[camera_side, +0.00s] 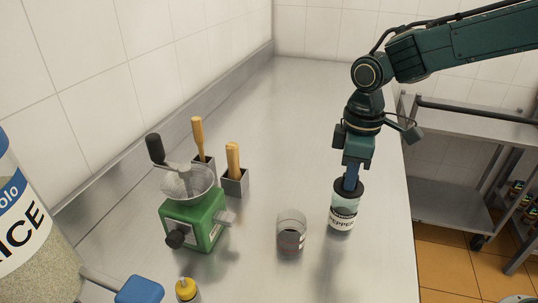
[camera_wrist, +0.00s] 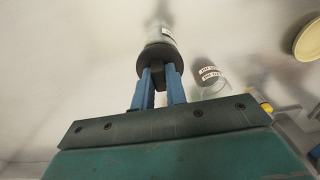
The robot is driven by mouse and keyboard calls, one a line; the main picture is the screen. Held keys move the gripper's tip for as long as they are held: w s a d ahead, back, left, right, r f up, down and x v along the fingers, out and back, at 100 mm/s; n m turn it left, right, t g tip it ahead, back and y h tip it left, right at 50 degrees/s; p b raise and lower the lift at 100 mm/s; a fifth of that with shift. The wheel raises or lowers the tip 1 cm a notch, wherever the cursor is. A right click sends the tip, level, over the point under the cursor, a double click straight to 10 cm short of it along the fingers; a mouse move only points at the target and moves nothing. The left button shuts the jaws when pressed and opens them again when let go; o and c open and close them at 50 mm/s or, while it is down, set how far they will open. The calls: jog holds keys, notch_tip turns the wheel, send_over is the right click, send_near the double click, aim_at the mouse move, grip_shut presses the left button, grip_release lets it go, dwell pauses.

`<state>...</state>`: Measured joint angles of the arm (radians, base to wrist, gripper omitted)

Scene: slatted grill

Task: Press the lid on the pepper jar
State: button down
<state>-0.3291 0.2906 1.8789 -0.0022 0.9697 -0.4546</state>
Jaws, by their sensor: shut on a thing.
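The pepper jar (camera_side: 342,219) stands upright on the steel counter near its right edge, a clear jar with a white PEPPER label. Its dark lid (camera_side: 348,188) is at the jar's mouth; I cannot tell how firmly it is seated. My gripper (camera_side: 351,180) points down from above, its blue fingers at the top of the lid. In the wrist view, my gripper (camera_wrist: 159,80) has its fingers on either side of the dark knob of the lid (camera_wrist: 161,54), with the pale jar (camera_wrist: 160,34) beyond.
A glass (camera_side: 291,236) with dark contents stands left of the jar, with a gap between. Further left are a green grinder (camera_side: 195,222), wooden-handled tools (camera_side: 234,165) in metal holders, and a large rice jar (camera_side: 25,225). The counter behind the jar is clear.

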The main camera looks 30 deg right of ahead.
jog(key=shift+f, duration=0.9)
jog(key=c, duration=1.3)
grip_release()
jog(key=shift+c, duration=0.2)
notch_tip(320, 180, up, 14)
